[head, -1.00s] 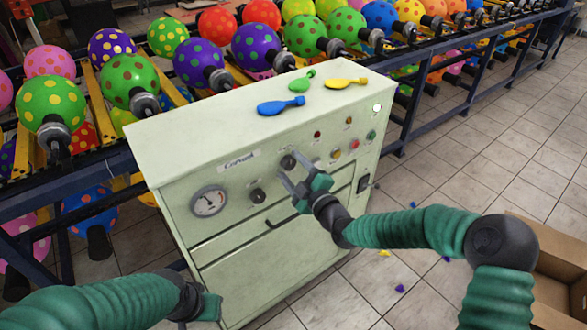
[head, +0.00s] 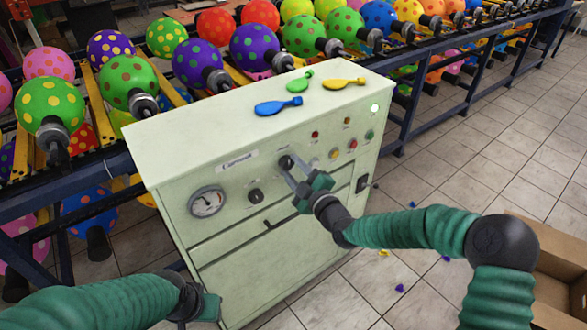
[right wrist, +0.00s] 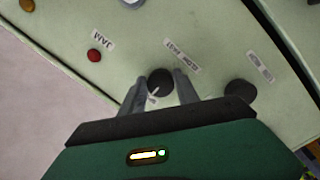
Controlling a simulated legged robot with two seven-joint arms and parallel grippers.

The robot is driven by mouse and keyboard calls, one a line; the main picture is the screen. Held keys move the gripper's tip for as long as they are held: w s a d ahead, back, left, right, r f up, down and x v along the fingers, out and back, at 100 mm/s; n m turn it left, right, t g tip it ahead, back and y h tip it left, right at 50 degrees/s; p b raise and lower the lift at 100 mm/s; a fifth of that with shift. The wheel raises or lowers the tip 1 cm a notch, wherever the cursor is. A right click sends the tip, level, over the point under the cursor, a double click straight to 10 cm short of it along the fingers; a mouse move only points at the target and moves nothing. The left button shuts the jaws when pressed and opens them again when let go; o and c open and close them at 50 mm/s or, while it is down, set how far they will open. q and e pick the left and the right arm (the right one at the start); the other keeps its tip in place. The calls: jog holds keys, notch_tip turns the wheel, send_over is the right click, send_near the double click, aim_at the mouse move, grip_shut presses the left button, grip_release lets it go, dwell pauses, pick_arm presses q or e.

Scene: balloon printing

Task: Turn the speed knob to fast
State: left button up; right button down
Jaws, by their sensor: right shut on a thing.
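The speed knob (head: 286,161) is a dark round knob on the front panel of the pale green control cabinet (head: 240,280). In the right wrist view the knob (right wrist: 160,82) sits beside a label reading SLOW FAST. My right gripper (head: 292,172) is shut on this knob, with one finger on each side of it. A small white pointer mark shows at the knob's edge in the right wrist view. My left gripper (head: 207,305) is low at the left, in front of the cabinet and away from the knob; its fingers cannot be made out clearly.
A second dark knob (head: 255,196) and a gauge (head: 207,202) are left of the speed knob. Several coloured buttons and lamps lie to its right. Three flat balloons, including a blue one (head: 278,106), lie on top. A rack of spotted balloons runs behind. A cardboard box (head: 555,275) stands at right.

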jog(key=shift+a+r, duration=0.15)
jog(key=shift+r, duration=0.1)
jog(key=m, duration=0.3)
jog(key=shift+a+r+m+p, duration=0.1)
jog(key=shift+r+m+p, duration=0.05)
jog(key=shift+m+p, duration=0.2)
jog(key=m+p, duration=0.1)
jog(key=m, duration=0.3)
jog(key=shift+r+g, duration=0.15)
jog(key=shift+g, duration=0.25)
jog(key=m+p, duration=0.2)
jog(key=m, duration=0.2)
jog(key=shift+w+r, duration=0.1)
jog(key=m+p, duration=0.1)
jog(key=m, duration=0.3)
jog(key=shift+m+g+y, duration=0.25)
jog(key=shift+g+y, duration=0.15)
jog(key=m, duration=0.4)
jog(key=shift+g+y+p, duration=0.3)
jog(key=shift+p, duration=0.05)
jog(key=m, duration=0.3)
jog(key=m+b, duration=0.1)
jog(key=shift+d+f+m+y, duration=0.2)
jog(key=shift+d+m+y, duration=0.05)
jog(key=shift+m+y, duration=0.05)
